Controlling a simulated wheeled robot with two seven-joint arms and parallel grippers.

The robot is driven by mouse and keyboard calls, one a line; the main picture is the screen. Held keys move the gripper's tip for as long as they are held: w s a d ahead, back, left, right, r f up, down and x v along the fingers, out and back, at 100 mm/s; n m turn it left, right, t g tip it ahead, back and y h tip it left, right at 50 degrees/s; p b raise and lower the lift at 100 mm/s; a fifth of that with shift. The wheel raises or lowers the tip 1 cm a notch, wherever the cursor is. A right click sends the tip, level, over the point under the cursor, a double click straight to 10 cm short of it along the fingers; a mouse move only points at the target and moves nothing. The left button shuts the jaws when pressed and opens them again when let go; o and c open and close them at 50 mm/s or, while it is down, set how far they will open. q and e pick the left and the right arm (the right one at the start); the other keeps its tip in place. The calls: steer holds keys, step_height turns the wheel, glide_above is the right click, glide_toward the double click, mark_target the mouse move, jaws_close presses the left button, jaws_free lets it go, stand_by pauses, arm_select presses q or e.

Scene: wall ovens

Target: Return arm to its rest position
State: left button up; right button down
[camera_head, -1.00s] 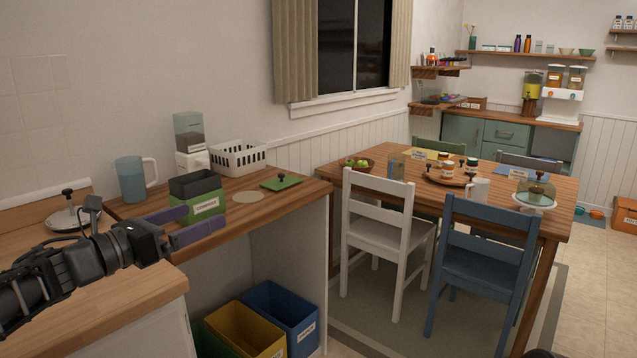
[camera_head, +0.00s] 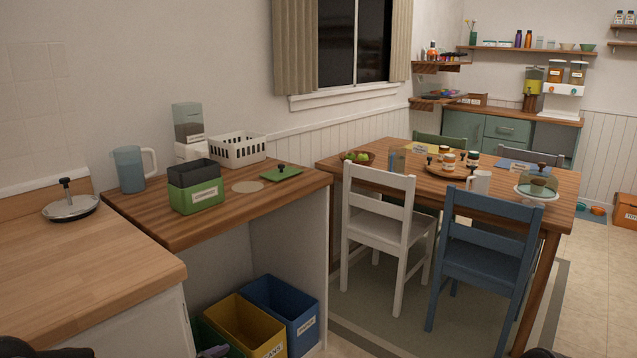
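My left arm (camera_head: 40,351) shows only as a dark piece at the bottom left edge. A small purple-grey tip, likely a finger of my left gripper (camera_head: 213,351), shows at the bottom edge in front of the bins. The rest of that gripper is cut off, so its opening cannot be told. A dark piece at the bottom right edge is likely part of my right arm (camera_head: 538,353); the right gripper is out of view. The green compost box (camera_head: 197,196) stands upright on the wooden counter (camera_head: 235,208), with no gripper near it.
A blue pitcher (camera_head: 131,170), white basket (camera_head: 238,151), green lid (camera_head: 282,174) and clear-topped dispenser (camera_head: 188,125) stand on the counter. A pot lid (camera_head: 70,207) lies at left. Yellow (camera_head: 245,329) and blue (camera_head: 283,310) bins sit below.

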arm_select(q)
steer(key=s+d+f+n+g+b, duration=0.1)
steer(key=s+d+f+n+g, duration=0.15)
steer(key=s+f, duration=0.5)
steer(key=s+d+f+n+g+b, duration=0.15)
steer(key=s+f+n, duration=0.3)
steer(key=f, duration=0.55)
steer(key=s+d+f+n+g+b, duration=0.1)
steer(key=s+d+f+g+b, duration=0.15)
steer(key=s+f, duration=0.65)
steer(key=s+d+f+n+g+b, duration=0.1)
steer(key=s+d+f+g, duration=0.4)
steer(key=s, duration=0.8)
step_height(320, 180, up, 18)
steer(key=a+t+p, duration=0.1)
steer(key=p, duration=1.8)
steer(key=shift+w+a, duration=0.15)
steer(key=shift+a, duration=0.15)
